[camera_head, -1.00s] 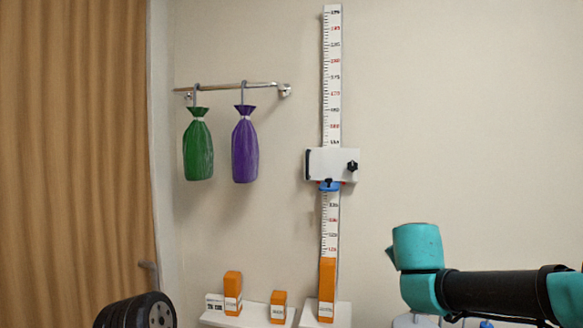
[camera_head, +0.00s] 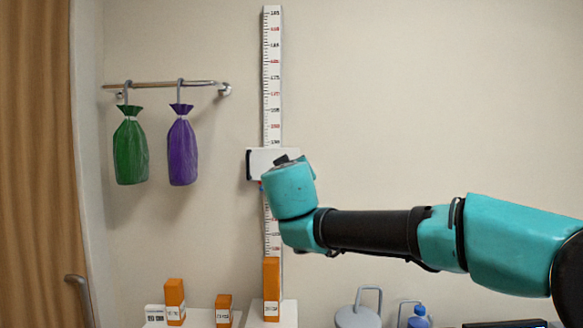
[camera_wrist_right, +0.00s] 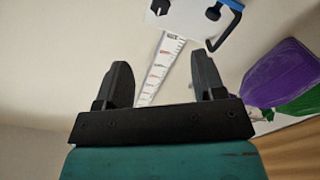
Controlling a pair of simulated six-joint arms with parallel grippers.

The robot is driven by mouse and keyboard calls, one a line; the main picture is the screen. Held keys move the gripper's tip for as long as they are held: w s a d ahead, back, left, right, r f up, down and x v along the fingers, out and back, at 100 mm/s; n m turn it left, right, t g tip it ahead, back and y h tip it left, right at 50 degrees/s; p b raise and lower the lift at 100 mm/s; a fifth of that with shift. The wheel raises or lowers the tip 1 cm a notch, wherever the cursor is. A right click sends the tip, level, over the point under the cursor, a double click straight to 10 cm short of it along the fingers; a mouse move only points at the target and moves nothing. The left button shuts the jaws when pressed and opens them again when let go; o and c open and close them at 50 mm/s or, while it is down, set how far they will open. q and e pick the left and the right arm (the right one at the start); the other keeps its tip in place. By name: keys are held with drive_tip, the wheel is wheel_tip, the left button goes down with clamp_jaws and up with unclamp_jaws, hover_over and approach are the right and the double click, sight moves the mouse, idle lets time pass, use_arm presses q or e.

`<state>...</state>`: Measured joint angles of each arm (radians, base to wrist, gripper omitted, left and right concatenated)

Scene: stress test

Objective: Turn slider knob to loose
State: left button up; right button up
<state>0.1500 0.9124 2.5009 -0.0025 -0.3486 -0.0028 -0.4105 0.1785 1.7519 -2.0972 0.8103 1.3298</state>
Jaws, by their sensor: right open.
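A white slider box (camera_head: 258,160) sits on an upright ruler (camera_head: 272,80) on the wall; my right arm covers much of it. In the right wrist view, the slider box (camera_wrist_right: 195,25) is at the top edge, partly cut off. A black knob (camera_wrist_right: 214,12) shows there beside a blue part (camera_wrist_right: 233,4), and another dark knob (camera_wrist_right: 161,6) is at its left. Which knob is the slider knob, I cannot tell. My right gripper (camera_wrist_right: 162,65) is open and empty, its fingers apart from the box, with the ruler behind them. My left gripper is not in view.
A green bag (camera_head: 130,150) and a purple bag (camera_head: 182,150) hang from a rail (camera_head: 165,84) left of the ruler. Orange blocks, including a tall one (camera_head: 271,280), stand below.

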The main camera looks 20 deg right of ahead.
drive_tip(key=x, duration=1.6)
drive_tip(key=shift+w+d+f, duration=0.1)
drive_tip(key=shift+w, duration=0.05)
drive_tip(key=shift+c, duration=0.4)
drive_tip(key=c, duration=0.8)
drive_tip(key=shift+c, duration=0.2)
